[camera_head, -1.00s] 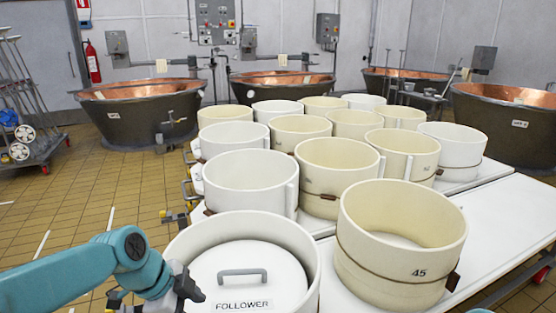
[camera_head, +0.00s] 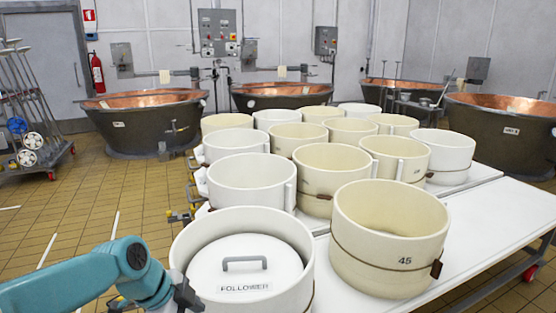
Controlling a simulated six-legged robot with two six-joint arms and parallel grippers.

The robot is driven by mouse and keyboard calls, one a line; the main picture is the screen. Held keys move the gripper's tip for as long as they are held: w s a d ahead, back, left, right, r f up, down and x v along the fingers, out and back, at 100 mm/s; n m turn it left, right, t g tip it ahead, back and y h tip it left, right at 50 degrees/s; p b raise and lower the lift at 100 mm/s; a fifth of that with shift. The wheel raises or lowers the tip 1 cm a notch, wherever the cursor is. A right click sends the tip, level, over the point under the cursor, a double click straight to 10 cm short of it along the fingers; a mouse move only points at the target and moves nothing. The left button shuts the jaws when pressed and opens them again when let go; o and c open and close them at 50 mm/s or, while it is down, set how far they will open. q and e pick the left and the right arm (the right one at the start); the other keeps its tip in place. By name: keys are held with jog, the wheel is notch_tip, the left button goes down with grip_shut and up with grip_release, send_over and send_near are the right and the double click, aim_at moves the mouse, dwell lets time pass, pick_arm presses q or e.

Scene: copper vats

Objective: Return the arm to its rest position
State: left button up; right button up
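My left arm comes in from the lower left in teal, and its dark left gripper (camera_head: 186,296) is at the bottom edge, beside the left wall of the nearest white mould. Its fingers are small and partly cut off, so I cannot tell whether they are open or shut. The white follower lid (camera_head: 208,268) with a grey handle (camera_head: 244,263) sits inside the white mould (camera_head: 297,224). I see nothing held at the gripper. My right gripper is out of view.
Several white and cream moulds, one marked 45 (camera_head: 390,275), crowd the white table (camera_head: 500,215), whose right side is bare. Copper vats (camera_head: 145,130) stand behind. A wheeled rack (camera_head: 30,110) is at the far left. Tiled floor (camera_head: 90,210) is open on the left.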

pick_arm(q)
notch_tip(320, 180, down, 11)
jog(key=s+d+n+p, duration=0.2)
jog(key=n, duration=0.3)
jog(key=s+d+f+n+g+p, duration=0.1)
jog(key=s+f+n+p, duration=0.1)
jog(key=s+f+n, duration=0.5)
jog(key=s+d+f+n+g+p, duration=0.1)
jog(key=s+d+f+n+p, duration=0.1)
jog(key=s+f+n, duration=0.5)
jog(key=s+f+p, duration=0.1)
jog(key=s, duration=0.4)
jog(key=shift+s, duration=0.2)
